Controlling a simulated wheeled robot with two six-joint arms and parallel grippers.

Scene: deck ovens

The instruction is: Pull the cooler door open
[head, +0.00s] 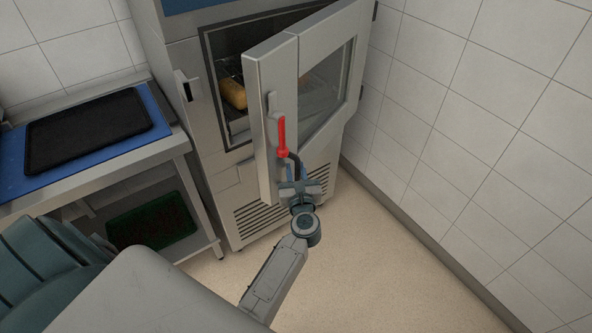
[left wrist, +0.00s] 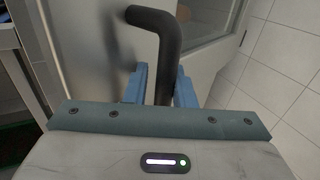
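The cooler door (head: 285,75) is a steel-framed door with a glass pane, hinged on the right. It stands partly open, its left edge swung out from the cooler cabinet (head: 185,125). A red lever (head: 282,135) sits on the door, with a dark bent handle (head: 294,162) below it. My left gripper (head: 299,184) is at the lower part of this handle. In the left wrist view, the blue fingers of my left gripper (left wrist: 164,88) lie on both sides of the black handle (left wrist: 166,50) and appear closed on it. My right gripper is out of view.
Inside the cooler, a yellowish item (head: 233,93) lies on a rack. At left, a steel table (head: 185,145) carries a blue mat (head: 12,165) and black tray (head: 88,130); a green crate (head: 150,222) is below. A tiled wall (head: 470,110) bounds the right. The floor (head: 375,260) is clear.

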